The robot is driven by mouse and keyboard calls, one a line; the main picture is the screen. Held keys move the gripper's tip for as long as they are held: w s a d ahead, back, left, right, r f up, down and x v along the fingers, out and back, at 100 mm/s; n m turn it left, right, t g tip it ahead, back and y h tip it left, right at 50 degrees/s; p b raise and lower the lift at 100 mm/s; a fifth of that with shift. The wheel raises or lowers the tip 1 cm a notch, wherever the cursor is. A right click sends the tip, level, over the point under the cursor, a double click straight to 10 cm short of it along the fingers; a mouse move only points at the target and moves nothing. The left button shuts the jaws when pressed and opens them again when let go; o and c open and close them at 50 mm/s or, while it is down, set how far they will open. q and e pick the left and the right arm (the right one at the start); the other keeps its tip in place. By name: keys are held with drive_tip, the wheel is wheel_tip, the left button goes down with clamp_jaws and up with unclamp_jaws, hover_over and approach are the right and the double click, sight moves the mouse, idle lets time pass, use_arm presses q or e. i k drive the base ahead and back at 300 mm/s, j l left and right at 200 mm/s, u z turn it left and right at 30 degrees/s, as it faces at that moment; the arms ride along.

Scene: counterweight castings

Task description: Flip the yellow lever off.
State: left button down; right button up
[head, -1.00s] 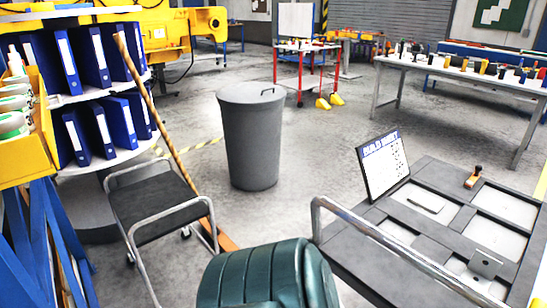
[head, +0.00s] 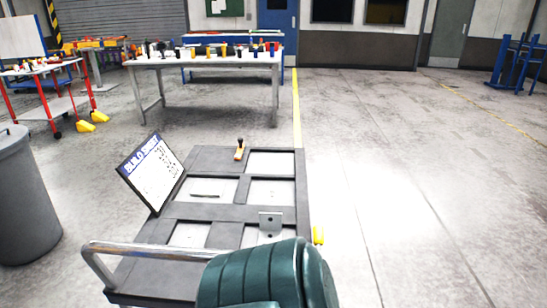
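A small orange-yellow piece with a dark upright knob (head: 239,150) sits near the far edge of the flat grey cart (head: 200,212). It is too small to tell whether it is the yellow lever or which way it is set. No other clear yellow lever shows. Neither of my grippers is in view.
A build sheet board (head: 152,173) stands tilted on the cart's left side, behind a metal push handle (head: 160,251). A grey bin (head: 22,200) is at the left. A long table (head: 205,61) with several small items stands behind. Yellow wedges (head: 85,126) lie on the floor. The right floor is open.

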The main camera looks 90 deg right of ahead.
sight(318, 230)
drive_tip(key=z, duration=3.1)
drive_tip(key=i+l+z, duration=0.1)
drive_tip(key=z, duration=0.3)
drive_tip(key=l, duration=0.1)
